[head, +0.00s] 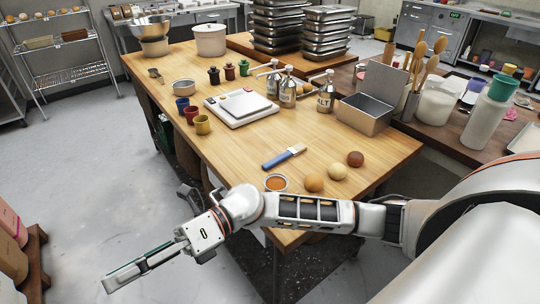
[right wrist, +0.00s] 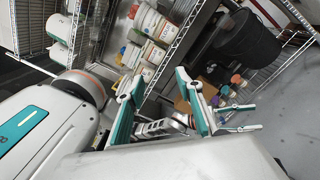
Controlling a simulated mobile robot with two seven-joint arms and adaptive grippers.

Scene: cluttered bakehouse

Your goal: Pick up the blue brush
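The blue brush (head: 283,157), with a blue handle and a pale head, lies flat on the wooden table (head: 240,140) near its front edge. My right gripper (head: 128,277) hangs over the floor at the lower left in the head view, well away from the brush. In the right wrist view my right gripper (right wrist: 157,102) has its two teal-padded fingers spread, with nothing held between them. Past them, what looks like my left gripper (right wrist: 240,118) shows two small fingers apart and empty. The brush is not visible in the right wrist view.
A white scale (head: 241,107), coloured cups (head: 202,125) and a metal tin (head: 366,113) stand farther back. Bare table lies left of the brush.

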